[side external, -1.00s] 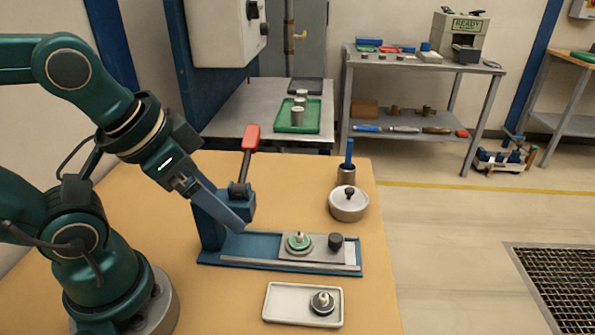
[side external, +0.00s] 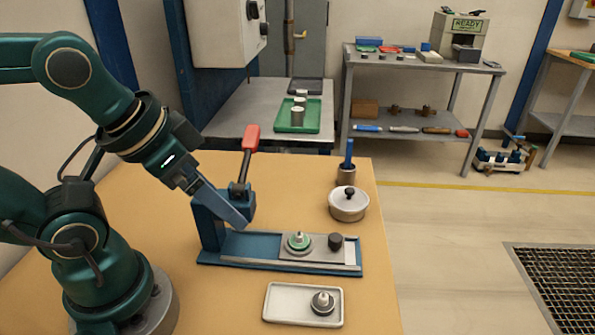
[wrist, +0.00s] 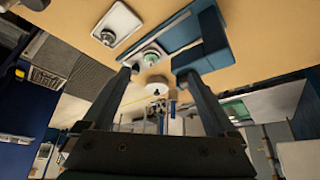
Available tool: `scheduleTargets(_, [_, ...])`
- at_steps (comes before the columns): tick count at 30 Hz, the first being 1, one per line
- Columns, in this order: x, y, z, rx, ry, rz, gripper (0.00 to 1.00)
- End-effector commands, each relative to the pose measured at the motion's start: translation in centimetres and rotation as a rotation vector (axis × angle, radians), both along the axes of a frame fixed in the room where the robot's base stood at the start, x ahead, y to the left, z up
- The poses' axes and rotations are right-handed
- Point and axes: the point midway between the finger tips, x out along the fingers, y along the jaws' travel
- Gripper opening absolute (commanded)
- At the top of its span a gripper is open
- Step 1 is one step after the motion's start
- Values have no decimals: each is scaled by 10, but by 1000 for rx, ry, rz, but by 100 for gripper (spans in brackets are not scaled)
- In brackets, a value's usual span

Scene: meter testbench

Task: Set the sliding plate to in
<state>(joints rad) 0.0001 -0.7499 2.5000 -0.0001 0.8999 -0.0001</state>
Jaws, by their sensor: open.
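The sliding plate (side external: 318,254) is a flat grey plate on the blue base (side external: 215,258) of the test fixture. It lies toward the right end of the track. A round part with a green ring (side external: 299,242) sits on it, and a black knob (side external: 335,241) stands near its right end. My gripper (side external: 240,223) is above the left part of the fixture, left of the plate, pointing down and right. In the wrist view my gripper (wrist: 158,74) shows two fingers spread apart with nothing between them.
The fixture's upright carries a lever with a red handle (side external: 250,138), close beside my gripper. A white tray (side external: 282,302) with a metal part stands in front. A lidded round pot (side external: 348,204) and a cup with a blue tool (side external: 346,174) stand behind right.

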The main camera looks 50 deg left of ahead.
Motion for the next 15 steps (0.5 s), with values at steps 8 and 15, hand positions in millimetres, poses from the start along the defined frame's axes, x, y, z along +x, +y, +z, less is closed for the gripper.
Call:
scheduleTargets(8, [0,0,0,0,0,0,92])
scheduleTargets(15, [1,0,7,-11,-5,20,62])
